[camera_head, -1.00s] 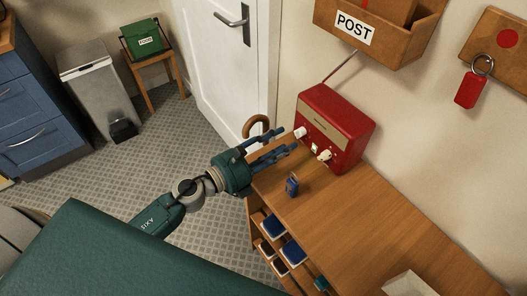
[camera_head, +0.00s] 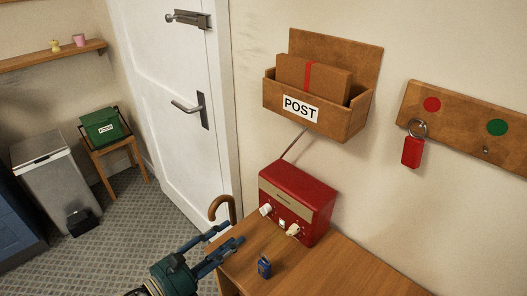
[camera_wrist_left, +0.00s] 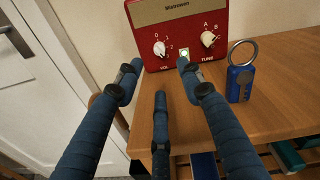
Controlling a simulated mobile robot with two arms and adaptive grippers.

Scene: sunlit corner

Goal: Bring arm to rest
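My left gripper (camera_head: 232,234) reaches in from the bottom of the head view. Its blue fingers are spread and hold nothing. In the left wrist view the fingers (camera_wrist_left: 158,80) are apart, with empty space between them, pointing toward the red radio (camera_wrist_left: 165,18). The tips are short of the radio's front, below the VOL knob (camera_wrist_left: 160,48). The radio (camera_head: 297,203) stands on the wooden table, to the right of the gripper in the head view. A blue key fob with a ring (camera_head: 264,267) stands on the table, right of the fingers. My right gripper is not in view.
The wooden table (camera_head: 335,272) is clear right of the fob. A curved brown handle (camera_head: 222,206) stands at the table's far left edge, close to the fingers. A post box (camera_head: 322,112) and a key board (camera_head: 465,108) hang on the wall. A white door (camera_head: 170,75) is behind.

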